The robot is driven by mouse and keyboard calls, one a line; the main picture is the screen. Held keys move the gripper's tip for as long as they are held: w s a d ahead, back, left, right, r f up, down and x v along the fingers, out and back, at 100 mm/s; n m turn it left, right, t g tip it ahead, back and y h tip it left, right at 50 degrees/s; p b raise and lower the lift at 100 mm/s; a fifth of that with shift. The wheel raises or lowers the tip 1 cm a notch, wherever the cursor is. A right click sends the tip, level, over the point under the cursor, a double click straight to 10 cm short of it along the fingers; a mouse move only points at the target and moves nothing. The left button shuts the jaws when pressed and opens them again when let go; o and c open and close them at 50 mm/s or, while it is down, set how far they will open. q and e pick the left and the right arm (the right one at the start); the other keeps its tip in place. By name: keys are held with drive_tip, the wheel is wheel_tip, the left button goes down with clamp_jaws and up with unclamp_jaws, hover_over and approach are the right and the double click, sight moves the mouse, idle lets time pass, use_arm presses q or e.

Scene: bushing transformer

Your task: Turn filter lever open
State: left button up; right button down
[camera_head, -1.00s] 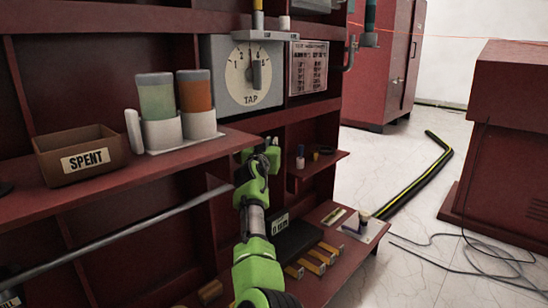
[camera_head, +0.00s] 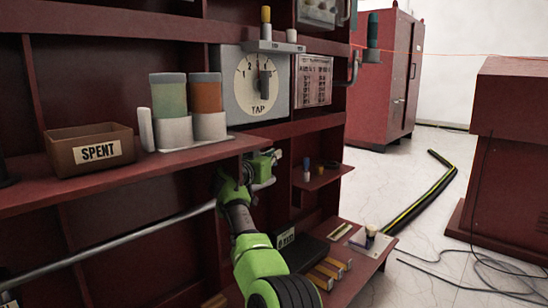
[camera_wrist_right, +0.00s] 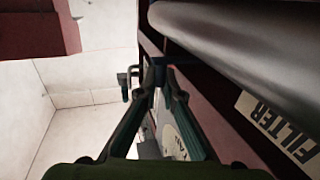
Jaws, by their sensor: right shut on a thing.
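My right gripper (camera_head: 268,163) is beneath the shelf edge, at the front of the red cabinet, with its green arm rising from the bottom of the head view. In the right wrist view its dark fingers (camera_wrist_right: 157,66) come together at their tips, closed on a small dark piece that I take for the filter lever. The lever's shape is mostly hidden by the fingers. A FILTER label (camera_wrist_right: 277,128) is right of the fingers, below a large grey cylinder (camera_wrist_right: 250,50) close to the camera. My left gripper is not in view.
A long grey rod (camera_head: 130,238) crosses the lower left. The SPENT box (camera_head: 90,152) and two jars (camera_head: 188,95) stand on the shelf above. The TAP dial (camera_head: 257,82) is higher up. A small side shelf (camera_head: 318,180) sits right of the gripper.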

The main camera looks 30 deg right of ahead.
drive_tip(key=shift+a, duration=0.15)
drive_tip(key=c, duration=2.2)
unclamp_jaws()
drive_tip(key=shift+w+f, duration=0.1)
drive_tip(key=v, duration=1.2)
